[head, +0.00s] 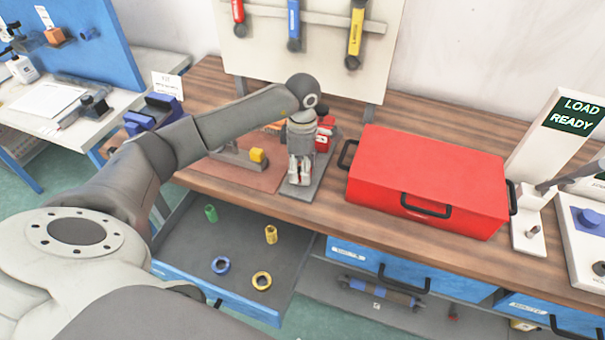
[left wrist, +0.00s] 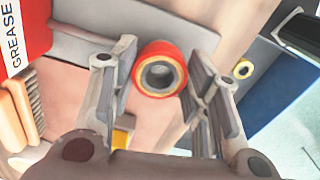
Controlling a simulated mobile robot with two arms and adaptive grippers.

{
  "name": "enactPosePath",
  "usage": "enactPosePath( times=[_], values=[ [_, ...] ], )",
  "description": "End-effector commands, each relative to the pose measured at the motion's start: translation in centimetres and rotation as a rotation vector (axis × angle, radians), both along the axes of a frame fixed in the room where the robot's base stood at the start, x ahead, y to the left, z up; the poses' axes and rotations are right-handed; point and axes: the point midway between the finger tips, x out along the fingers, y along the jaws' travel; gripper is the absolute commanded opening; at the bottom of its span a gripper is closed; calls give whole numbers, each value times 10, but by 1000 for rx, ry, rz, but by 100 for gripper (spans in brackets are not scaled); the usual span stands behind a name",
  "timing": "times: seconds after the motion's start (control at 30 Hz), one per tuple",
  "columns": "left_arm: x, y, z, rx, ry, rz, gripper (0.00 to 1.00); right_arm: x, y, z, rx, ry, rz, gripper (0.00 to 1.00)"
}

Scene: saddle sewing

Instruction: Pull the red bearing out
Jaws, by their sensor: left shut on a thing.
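The red bearing (left wrist: 160,70) is a short red ring with a pale inner rim and a dark bore. In the left wrist view it sits between the two fingers of my left gripper (left wrist: 160,58), which is shut on it. In the head view my left gripper (head: 299,178) points down over a grey plate (head: 303,191) on the wooden bench. The bearing is mostly hidden there by the fingers. Whether it still touches its seat cannot be told. My right gripper is not in view.
A red toolbox (head: 428,178) stands right of the gripper. A red grease container (left wrist: 22,32) is close by. An open drawer (head: 188,255) below holds green, yellow and blue rings.

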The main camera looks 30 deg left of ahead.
Motion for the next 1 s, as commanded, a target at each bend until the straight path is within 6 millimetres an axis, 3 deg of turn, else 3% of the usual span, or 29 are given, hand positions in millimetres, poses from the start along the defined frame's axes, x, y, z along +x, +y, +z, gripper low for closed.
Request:
enactPosePath(
  times=[0.6, 1.0],
  values=[
    [0, 0, 20, -1, 0, -1, 10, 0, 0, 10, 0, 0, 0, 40],
    [0, 0, 21, -1, 0, -1, 10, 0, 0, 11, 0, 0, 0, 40]
  ],
)
